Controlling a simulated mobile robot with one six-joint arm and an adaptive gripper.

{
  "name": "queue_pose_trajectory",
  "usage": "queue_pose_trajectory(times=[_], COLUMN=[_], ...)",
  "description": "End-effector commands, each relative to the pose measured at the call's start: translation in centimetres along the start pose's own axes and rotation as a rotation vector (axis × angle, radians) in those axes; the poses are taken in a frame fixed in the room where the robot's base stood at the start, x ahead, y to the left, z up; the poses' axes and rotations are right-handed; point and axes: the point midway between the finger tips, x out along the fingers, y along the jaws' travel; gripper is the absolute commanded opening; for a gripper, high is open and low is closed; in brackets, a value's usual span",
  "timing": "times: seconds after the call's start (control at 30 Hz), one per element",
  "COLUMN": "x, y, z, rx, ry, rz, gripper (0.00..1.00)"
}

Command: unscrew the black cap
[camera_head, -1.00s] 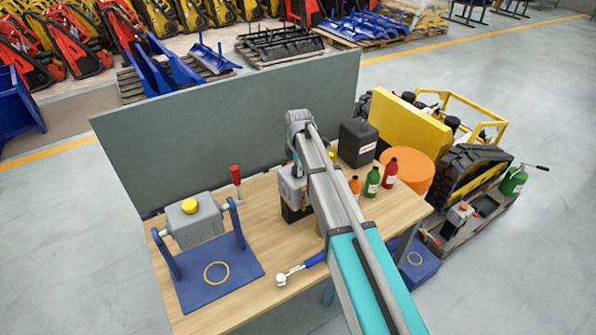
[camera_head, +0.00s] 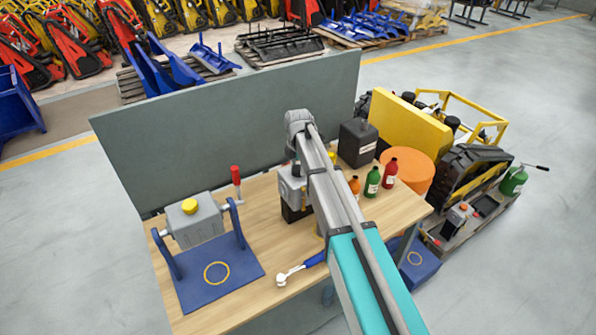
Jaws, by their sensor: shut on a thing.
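A grey box-shaped unit (camera_head: 290,190) on a dark base stands on the workbench, partly covered by my arm. My gripper (camera_head: 296,168) points down at the top of this unit and is small and mostly hidden behind my arm. It is shut on the black cap at the unit's top. The cap itself is hardly visible, so I cannot tell how far it is turned or whether it is lifted.
A grey housing with a yellow cap (camera_head: 189,206) sits on a blue stand (camera_head: 247,268) at left. A grey panel (camera_head: 220,135) stands behind.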

Motion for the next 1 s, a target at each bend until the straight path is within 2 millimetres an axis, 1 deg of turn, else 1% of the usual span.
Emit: queue_pose_trajectory(times=[0.8,1.0], x=[0.04,0.05], y=[-0.16,-0.16], z=[-0.08,-0.08], rx=[-0.638,-0.759], ry=[0.003,0.003], rz=[-0.003,-0.003], gripper=[0.23,0.23])
